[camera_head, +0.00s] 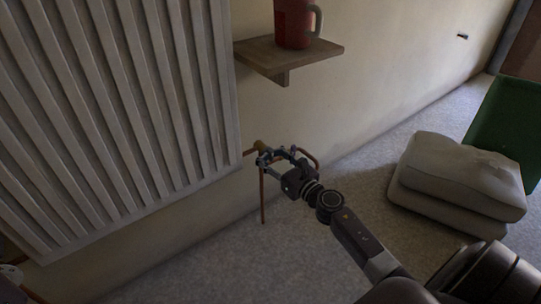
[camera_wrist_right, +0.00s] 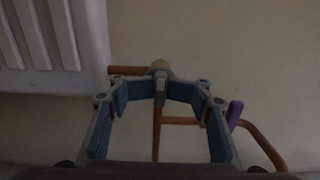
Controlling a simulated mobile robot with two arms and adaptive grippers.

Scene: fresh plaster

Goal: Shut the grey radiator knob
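The grey radiator knob (camera_wrist_right: 160,88) sits on the pipe fitting beside the radiator's lower corner, just below a tan cap (camera_wrist_right: 160,66). My right gripper (camera_head: 265,157) is at this fitting. In the right wrist view its blue-padded fingers (camera_wrist_right: 160,93) bend inward, with their tips on either side of the knob and seemingly touching it. In the head view the fingers hide most of the knob, and the tan cap (camera_head: 260,146) shows just beyond them.
The white ribbed radiator (camera_head: 130,100) fills the left. Copper pipe (camera_head: 263,200) runs down from the fitting. A purple part (camera_wrist_right: 235,113) is at right on the pipework. A wooden shelf (camera_head: 320,53) with a red mug (camera_head: 292,22) is above; grey cushions (camera_head: 455,180) lie right.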

